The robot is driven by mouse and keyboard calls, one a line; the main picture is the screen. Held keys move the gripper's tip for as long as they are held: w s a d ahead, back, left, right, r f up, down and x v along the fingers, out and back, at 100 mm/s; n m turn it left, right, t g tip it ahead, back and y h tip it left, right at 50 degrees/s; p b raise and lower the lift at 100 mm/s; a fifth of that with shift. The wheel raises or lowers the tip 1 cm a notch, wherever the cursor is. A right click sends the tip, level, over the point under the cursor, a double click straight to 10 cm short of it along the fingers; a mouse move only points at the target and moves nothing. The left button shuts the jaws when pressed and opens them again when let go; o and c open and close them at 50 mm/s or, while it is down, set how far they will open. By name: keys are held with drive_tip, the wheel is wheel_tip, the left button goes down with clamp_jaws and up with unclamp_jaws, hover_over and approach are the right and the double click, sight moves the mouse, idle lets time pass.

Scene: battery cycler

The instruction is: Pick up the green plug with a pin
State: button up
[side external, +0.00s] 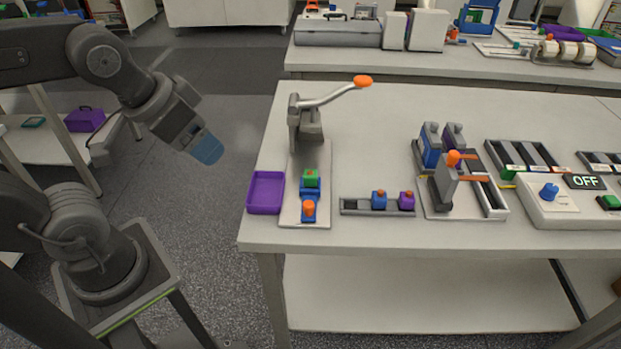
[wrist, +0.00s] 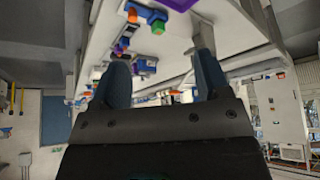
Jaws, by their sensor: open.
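The green plug (side external: 311,178) sits on a blue holder (side external: 310,193) on the pale base plate of the lever press, behind an orange knob (side external: 309,208). A pin on it is too small to make out. It also shows as a small green block in the wrist view (wrist: 158,27), near the top. My gripper (side external: 207,150) has blue fingertips and hangs in the air left of the table, above table height and well apart from the plug. In the wrist view its two fingers (wrist: 160,78) are spread, with nothing held between them.
A purple tray (side external: 266,193) lies left of the press. The press lever (side external: 334,95) with its orange tip rises behind the plug. A grey rack (side external: 350,207) with a blue and a purple plug stands to the right.

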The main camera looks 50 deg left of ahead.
drive_tip(key=n+g, duration=0.6)
drive_tip(key=n, duration=1.4)
hover_over(311, 172)
wheel_tip(311, 172, down, 4)
wheel_tip(311, 172, down, 14)
drive_tip(key=shift+r, duration=0.15)
drive_tip(key=c, duration=1)
